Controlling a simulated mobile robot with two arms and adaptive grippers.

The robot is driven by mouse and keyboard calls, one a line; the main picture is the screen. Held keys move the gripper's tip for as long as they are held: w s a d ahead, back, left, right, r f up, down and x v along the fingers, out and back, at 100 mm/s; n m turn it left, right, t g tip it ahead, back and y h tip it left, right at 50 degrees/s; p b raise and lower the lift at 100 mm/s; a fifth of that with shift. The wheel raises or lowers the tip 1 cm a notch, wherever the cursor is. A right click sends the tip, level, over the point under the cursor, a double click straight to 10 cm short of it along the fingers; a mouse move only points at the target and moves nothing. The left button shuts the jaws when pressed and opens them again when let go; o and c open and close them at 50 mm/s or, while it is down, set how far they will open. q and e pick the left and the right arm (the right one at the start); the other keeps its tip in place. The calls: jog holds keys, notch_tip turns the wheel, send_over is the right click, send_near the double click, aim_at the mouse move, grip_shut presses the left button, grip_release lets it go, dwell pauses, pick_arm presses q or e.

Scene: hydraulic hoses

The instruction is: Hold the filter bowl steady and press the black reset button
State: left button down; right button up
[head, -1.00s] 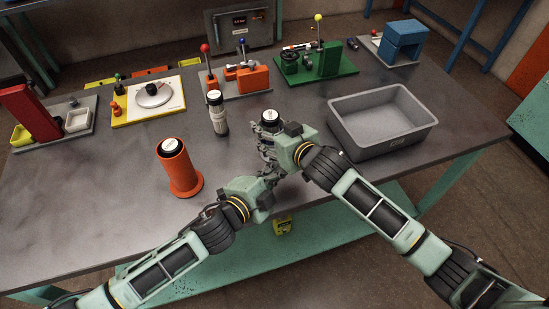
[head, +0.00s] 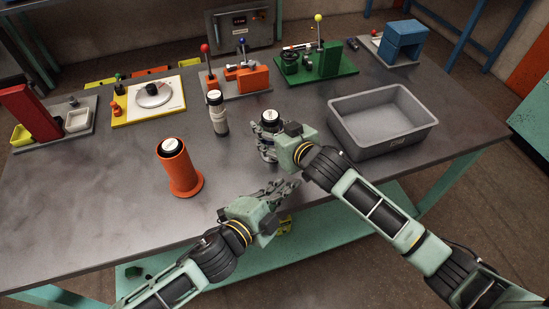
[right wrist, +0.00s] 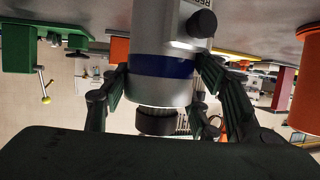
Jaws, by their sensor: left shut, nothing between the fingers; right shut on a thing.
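The filter bowl (head: 269,118) stands on the workbench, a silver cylinder with a dark, white-topped cap. The right wrist view shows it upside down, with a blue band around the silver body (right wrist: 165,32). A black round button (right wrist: 201,24) sits low on its side beside partly cut-off lettering. My right gripper (head: 267,148) is shut on the bowl, fingers on both sides of it. My left gripper (head: 291,187) is shut and empty, apart from the bowl, towards the bench's front edge. The button is hidden in the head view.
A grey bin (head: 392,148) is on the right, close to my right arm. Several fixtures line the back. The bench's left front is clear.

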pick_arm(q)
jog(key=shift+s, duration=0.1)
pick_arm(e)
jog(key=shift+f, duration=0.1)
jog(key=o, duration=1.4)
jog(key=shift+o, duration=0.2)
jog(key=v, duration=1.2)
pick_arm(q)
jog(key=shift+d, duration=0.1)
pick_arm(e)
jog(key=shift+s, duration=0.1)
